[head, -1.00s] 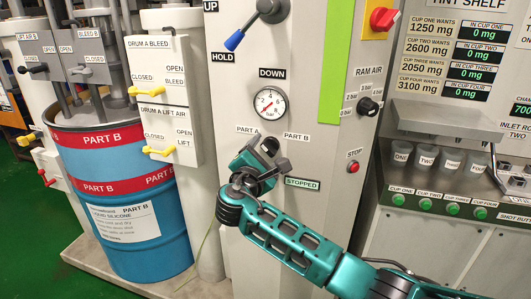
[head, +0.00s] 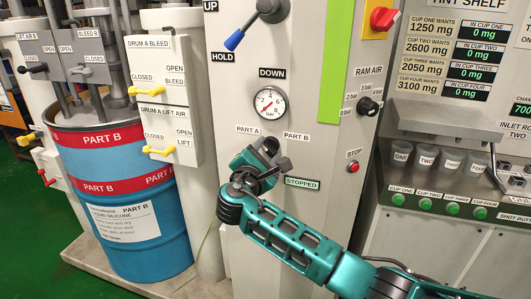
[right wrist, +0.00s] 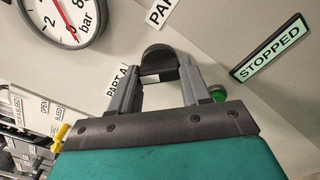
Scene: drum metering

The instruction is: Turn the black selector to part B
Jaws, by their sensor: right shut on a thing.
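The black selector (right wrist: 157,58) is a round dark knob on the pale panel, between the fingertips of my right gripper (right wrist: 158,82) in the right wrist view. The right gripper (head: 276,155) is shut on it. In the head view the gripper covers most of the knob, so where it points cannot be told. The PART A label (head: 247,129) is above left of the gripper, and the PART B label (head: 296,137) above right. My left gripper is not in view.
A pressure gauge (head: 270,103) sits above the labels. A STOPPED sign (head: 302,183) is just right of the gripper, and a red stop button (head: 352,167) is farther right. A blue-handled lever (head: 236,40) is higher up. A blue PART B drum (head: 120,200) stands at left.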

